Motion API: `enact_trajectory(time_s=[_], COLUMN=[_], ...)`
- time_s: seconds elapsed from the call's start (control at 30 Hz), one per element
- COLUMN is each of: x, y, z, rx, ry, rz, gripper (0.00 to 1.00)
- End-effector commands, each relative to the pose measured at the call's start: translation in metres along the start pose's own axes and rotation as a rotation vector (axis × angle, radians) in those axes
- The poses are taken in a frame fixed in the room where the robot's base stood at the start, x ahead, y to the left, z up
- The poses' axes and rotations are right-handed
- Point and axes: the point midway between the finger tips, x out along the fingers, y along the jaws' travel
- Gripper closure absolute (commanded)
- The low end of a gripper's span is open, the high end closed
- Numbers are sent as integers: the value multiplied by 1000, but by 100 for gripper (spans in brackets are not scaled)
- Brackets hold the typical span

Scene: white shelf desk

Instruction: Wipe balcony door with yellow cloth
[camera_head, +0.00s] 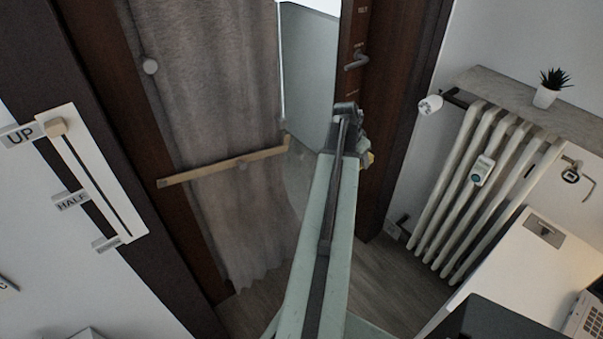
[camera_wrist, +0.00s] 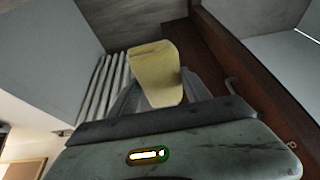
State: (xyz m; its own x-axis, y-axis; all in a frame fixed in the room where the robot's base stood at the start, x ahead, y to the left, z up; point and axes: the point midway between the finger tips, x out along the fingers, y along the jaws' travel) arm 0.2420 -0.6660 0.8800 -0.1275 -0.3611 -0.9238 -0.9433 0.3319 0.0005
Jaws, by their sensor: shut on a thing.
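The yellow cloth (camera_wrist: 157,66) is held between the two fingers of my gripper (camera_wrist: 156,92) in the wrist view. It looks like a stiff, slightly stained block. In the head view only a small yellow bit of it (camera_head: 368,160) shows beside my gripper (camera_head: 359,146), partly hidden by my arm. The balcony door (camera_head: 357,27) has a dark brown wooden frame, a metal handle (camera_head: 357,62) and a pane (camera_head: 308,75). My gripper is in front of the door's lower part in the head view. I cannot tell whether the cloth touches it.
A grey curtain (camera_head: 215,90) with a wooden bar (camera_head: 222,167) hangs left of the door. A white radiator (camera_head: 480,190) stands right, below a sill (camera_head: 530,93) with a potted plant (camera_head: 547,92). A white desk (camera_head: 545,265) is at lower right. Some floor (camera_head: 385,275) is clear.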

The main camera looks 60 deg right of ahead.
Motion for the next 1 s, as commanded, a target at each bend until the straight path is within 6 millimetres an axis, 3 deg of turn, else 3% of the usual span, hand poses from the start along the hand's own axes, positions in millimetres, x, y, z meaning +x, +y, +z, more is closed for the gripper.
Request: enact_trajectory(time_s=[0.2,0.37,0.5,0.7,0.83,1.0], x=[0,34,80,121,132,145], y=[-10,-39,-88,-152,-180,-196], z=[8,40,87,134,148,153], rx=[-15,-42,-59,24,149,357], ry=[0,-9,-32,-98,-143,-149], rz=[-10,-100,-297,-680,-931,-1199], gripper=[76,76,76,76,77,77])
